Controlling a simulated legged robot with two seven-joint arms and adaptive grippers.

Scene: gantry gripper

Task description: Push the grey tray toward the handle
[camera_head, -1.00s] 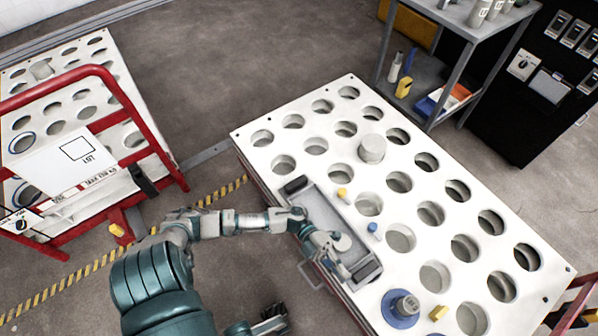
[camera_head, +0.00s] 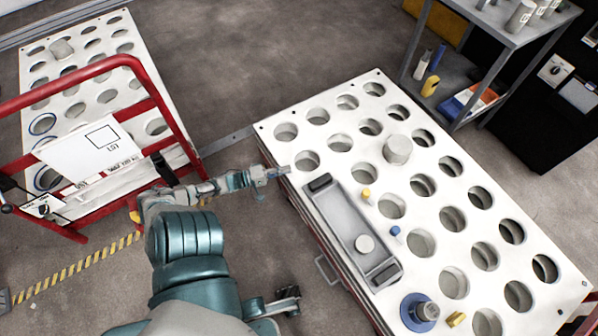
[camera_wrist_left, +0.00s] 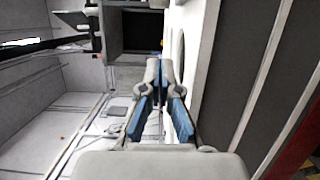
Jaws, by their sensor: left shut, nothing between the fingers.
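The grey tray (camera_head: 338,210) lies on the white table top with round holes, along its near-left edge. It has dark blocks at both ends and a pale round piece (camera_head: 365,243) inside. A metal handle (camera_head: 326,270) sticks out from the table's left side, below the tray's middle. My left gripper (camera_head: 280,172) is shut and empty at the table's left edge, just left of the tray's upper end, with a small gap to it in the picture. In the left wrist view its blue-lined fingers (camera_wrist_left: 160,70) meet at the tips; the tray cannot be made out there.
On the table (camera_head: 290,108), a yellow peg (camera_head: 366,194), a blue peg (camera_head: 395,231) and a grey cylinder (camera_head: 398,149) stand right of the tray. A blue round fixture (camera_head: 418,312) is below it. A red-framed cart (camera_head: 100,140) stands left.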

